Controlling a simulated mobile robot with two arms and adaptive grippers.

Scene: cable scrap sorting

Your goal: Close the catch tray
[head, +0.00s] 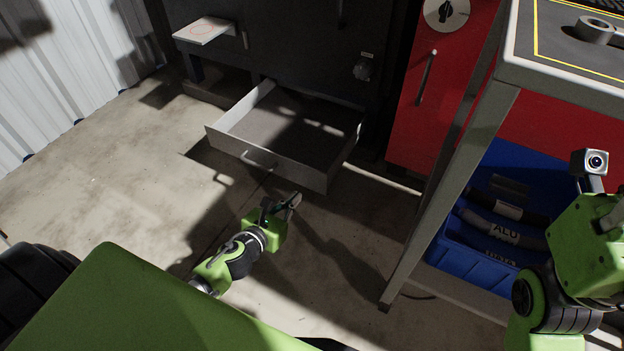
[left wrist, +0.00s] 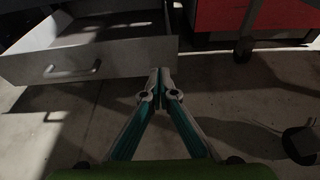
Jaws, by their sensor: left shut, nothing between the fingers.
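The catch tray (head: 268,167) is a grey drawer pulled out from the bottom of a dark machine, and it looks empty. Its front has a bar handle (head: 259,160). In the left wrist view the tray front (left wrist: 120,65) and its handle (left wrist: 73,70) show at the upper left. My left gripper (head: 294,200) is shut and empty, just in front of the tray's right front corner. In the left wrist view its fingertips (left wrist: 158,76) meet near that corner; I cannot tell whether they touch it. My right arm shows at the right edge of the head view, but its fingers are not visible.
A table (head: 560,80) stands at the right, its leg (head: 440,205) close to my left arm's right side. A blue bin (head: 475,260) with cable pieces sits under it. A red cabinet (head: 425,120) stands beside the dark machine (head: 300,50). Floor left of the tray is clear.

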